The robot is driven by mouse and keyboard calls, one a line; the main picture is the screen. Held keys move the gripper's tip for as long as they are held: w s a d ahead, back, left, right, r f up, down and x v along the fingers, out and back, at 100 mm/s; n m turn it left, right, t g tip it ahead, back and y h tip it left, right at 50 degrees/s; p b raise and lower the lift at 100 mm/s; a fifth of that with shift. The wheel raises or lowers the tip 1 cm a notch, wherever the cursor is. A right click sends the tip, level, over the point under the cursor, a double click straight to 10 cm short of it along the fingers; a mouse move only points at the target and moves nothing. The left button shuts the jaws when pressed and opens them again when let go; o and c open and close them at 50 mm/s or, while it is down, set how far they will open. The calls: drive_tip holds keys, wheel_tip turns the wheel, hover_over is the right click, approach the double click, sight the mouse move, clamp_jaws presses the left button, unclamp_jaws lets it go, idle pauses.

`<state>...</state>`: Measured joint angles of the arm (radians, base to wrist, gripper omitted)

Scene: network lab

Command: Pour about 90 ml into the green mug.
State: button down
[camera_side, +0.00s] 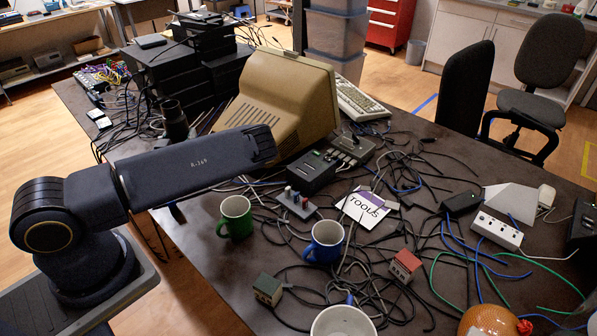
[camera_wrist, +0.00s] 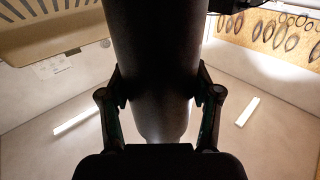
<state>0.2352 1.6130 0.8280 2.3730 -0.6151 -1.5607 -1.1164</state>
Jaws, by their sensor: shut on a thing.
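The green mug (camera_side: 236,217) stands upright on the dark table, in front of the beige monitor and left of the blue mug. Its inside is pale at the rim; I cannot tell if it holds liquid. In the wrist view my gripper (camera_wrist: 160,100) is shut on a dark cylindrical container (camera_wrist: 157,60), with a finger on each side. The container's mouth and contents are not visible. In the side view my gripper cannot be made out, and my forearm covers part of the table. A dark cylinder (camera_side: 175,120) shows behind my forearm; I cannot tell if it is the held container.
A blue mug (camera_side: 325,242) and a white mug (camera_side: 343,322) stand nearby. Tangled cables (camera_side: 400,250), a TOOLS card (camera_side: 366,208) and small boxes cover much of the table. The beige monitor (camera_side: 285,95) and black equipment (camera_side: 190,75) rise behind. The strip left of the green mug is fairly clear.

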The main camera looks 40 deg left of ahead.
drive_tip(key=r, duration=0.1)
drive_tip(key=s+r+n+g+y, duration=0.1)
drive_tip(key=a+r+g+y, duration=0.1)
drive_tip(key=r, duration=0.1)
drive_tip(key=shift+s+n, duration=0.4)
drive_tip(key=n+g+y, duration=0.4)
drive_tip(key=n+g, duration=0.4)
drive_tip(key=g, duration=0.4)
approach(167, 129)
drive_tip(key=s+d+f, duration=0.3)
drive_tip(key=s+d, duration=0.5)
drive_tip(key=d+f+t, duration=0.1)
drive_tip(key=d, duration=0.6)
drive_tip(key=shift+s+d+m+t, duration=0.15)
drive_tip(key=shift+s+m+t, duration=0.15)
drive_tip(key=shift+m, duration=0.1)
drive_tip(key=shift+f, duration=0.15)
